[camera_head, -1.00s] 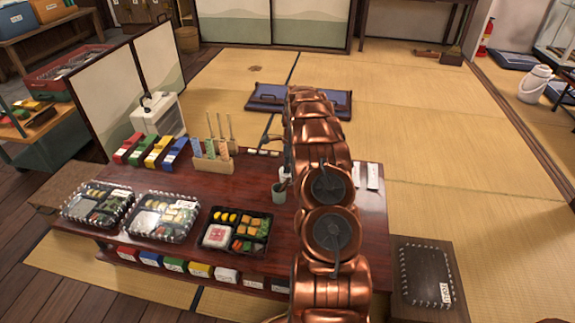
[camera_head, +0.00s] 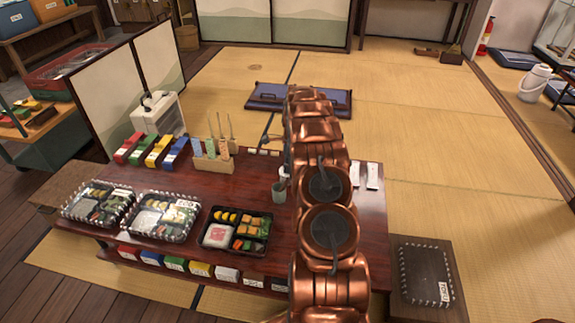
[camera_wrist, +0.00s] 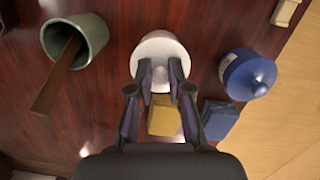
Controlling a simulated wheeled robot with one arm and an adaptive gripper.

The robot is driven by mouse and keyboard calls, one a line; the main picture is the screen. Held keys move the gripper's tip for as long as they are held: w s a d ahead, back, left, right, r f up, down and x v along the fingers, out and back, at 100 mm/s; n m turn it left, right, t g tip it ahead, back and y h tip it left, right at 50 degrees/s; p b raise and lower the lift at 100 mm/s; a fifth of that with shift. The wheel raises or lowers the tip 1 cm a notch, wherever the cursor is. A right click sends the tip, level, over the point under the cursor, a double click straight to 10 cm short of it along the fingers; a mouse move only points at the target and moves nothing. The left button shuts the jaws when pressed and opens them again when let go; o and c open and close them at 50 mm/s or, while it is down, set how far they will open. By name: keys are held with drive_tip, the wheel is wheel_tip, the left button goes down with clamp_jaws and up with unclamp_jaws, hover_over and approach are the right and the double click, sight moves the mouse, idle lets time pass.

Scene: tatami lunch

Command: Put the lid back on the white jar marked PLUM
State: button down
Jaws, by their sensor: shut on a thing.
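In the wrist view a white round thing (camera_wrist: 160,50) is at the fingertips of my gripper (camera_wrist: 160,82). It looks like the white lid, seen from above, with its knob between the fingers. The fingers are closed together on it. Whether the white jar is under it cannot be told, and no PLUM mark can be read. In the head view my copper arm hides my gripper and the white thing.
A blue lidded jar (camera_wrist: 248,75) stands to the right, with a dark blue block (camera_wrist: 219,118) near it. A yellow block (camera_wrist: 165,118) lies below the white thing. A grey-green cup (camera_wrist: 92,32) holding a brown stick stands left. Bento boxes (camera_head: 236,230) line the table's front.

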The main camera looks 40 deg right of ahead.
idle(0.4)
drive_tip(key=c, duration=0.5)
unclamp_jaws()
drive_tip(key=shift+c, duration=0.2)
drive_tip(key=shift+r, duration=0.1)
drive_tip(key=shift+r+p, duration=1.65)
drive_tip(key=shift+r, duration=1.75)
clamp_jaws()
drive_tip(key=shift+f+p, duration=0.4)
drive_tip(key=shift+f, duration=2.55)
